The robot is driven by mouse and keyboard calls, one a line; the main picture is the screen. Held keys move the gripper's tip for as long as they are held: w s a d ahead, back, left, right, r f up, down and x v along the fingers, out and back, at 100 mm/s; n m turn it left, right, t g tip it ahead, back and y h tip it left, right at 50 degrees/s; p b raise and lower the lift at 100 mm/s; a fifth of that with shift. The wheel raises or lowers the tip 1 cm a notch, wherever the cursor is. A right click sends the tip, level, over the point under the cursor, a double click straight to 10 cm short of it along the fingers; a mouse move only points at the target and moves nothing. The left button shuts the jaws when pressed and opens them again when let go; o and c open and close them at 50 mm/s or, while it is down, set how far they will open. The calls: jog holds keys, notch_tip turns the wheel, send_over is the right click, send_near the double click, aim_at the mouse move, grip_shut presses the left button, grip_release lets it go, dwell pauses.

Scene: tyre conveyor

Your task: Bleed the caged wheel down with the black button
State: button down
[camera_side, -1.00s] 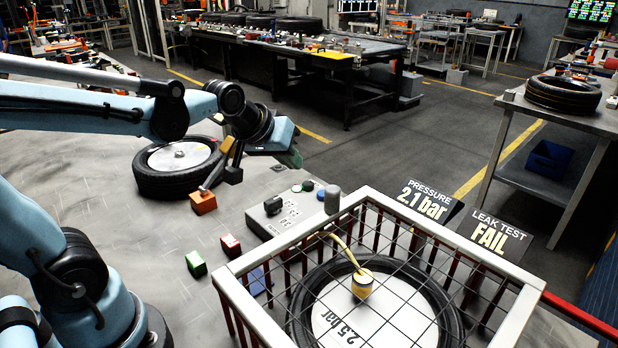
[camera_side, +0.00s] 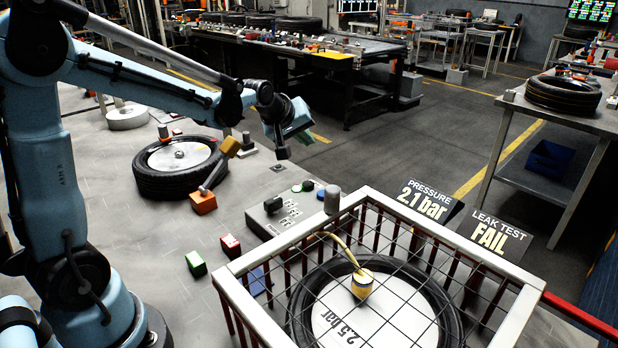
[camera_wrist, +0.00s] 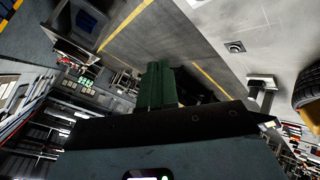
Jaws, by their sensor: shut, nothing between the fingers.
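The caged wheel is a black tyre with a white disc (camera_side: 335,305) marked 2.5 bar, lying inside the mesh cage (camera_side: 225,272). A yellow hose runs to a yellow-and-white fitting (camera_side: 362,284) on the disc. A grey control box (camera_side: 268,224) beside the cage carries a black button-like piece (camera_side: 273,205). The pressure sign (camera_side: 425,200) reads 2.1 bar and the leak test sign (camera_side: 497,236) reads FAIL. My gripper (camera_side: 304,137) is in the air behind the box, apart from it. Its green fingers (camera_wrist: 157,70) are together and empty in the wrist view.
A red block (camera_side: 230,245) and a green block (camera_side: 196,264) lie in front. An orange block with a yellow-headed lever (camera_side: 203,203) stands by another tyre (camera_side: 165,187).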

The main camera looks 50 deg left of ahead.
aim_at(305, 185)
jog(key=shift+f, duration=4.4)
jog(key=shift+f, duration=0.15)
jog(key=shift+f, duration=0.3)
jog(key=shift+f, duration=0.55)
dwell(2.6)
